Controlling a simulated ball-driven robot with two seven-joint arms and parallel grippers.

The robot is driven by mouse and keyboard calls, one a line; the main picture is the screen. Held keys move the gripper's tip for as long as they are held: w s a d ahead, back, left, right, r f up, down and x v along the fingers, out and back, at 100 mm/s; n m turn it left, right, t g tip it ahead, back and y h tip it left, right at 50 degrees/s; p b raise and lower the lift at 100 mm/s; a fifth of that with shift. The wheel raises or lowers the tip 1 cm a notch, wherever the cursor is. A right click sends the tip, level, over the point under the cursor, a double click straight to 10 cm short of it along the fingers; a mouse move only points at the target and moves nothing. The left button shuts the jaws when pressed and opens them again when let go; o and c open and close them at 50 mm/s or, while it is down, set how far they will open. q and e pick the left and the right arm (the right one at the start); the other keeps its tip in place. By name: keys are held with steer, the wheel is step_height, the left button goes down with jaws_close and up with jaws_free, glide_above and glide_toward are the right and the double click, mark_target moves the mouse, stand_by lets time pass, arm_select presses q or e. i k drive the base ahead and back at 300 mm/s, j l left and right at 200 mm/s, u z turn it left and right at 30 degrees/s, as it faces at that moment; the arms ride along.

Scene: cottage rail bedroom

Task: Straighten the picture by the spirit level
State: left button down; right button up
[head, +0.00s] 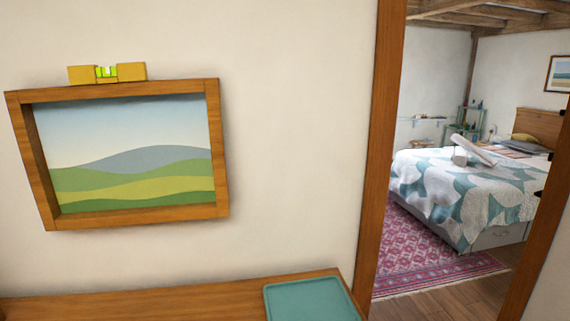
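A wood-framed landscape picture (125,213) hangs on the pale wall at the left. Its right end sits higher in the view, but the shelf below slopes the same way, so I cannot tell its true tilt. A small yellow spirit level (80,75) rests on the top edge of the frame, left of its middle. Its green vial (107,72) faces me, too small for me to read the bubble's position surely. Neither of my grippers is in view.
A wooden ledge (180,302) runs below the picture, with a teal tray (310,298) at its right end. A wooden door frame (382,150) stands to the right. Beyond it are a bed (470,195) and a pink rug (425,250). The wall between picture and door frame is bare.

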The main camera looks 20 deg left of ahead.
mark_target(109, 154)
steer(key=u, duration=1.1)
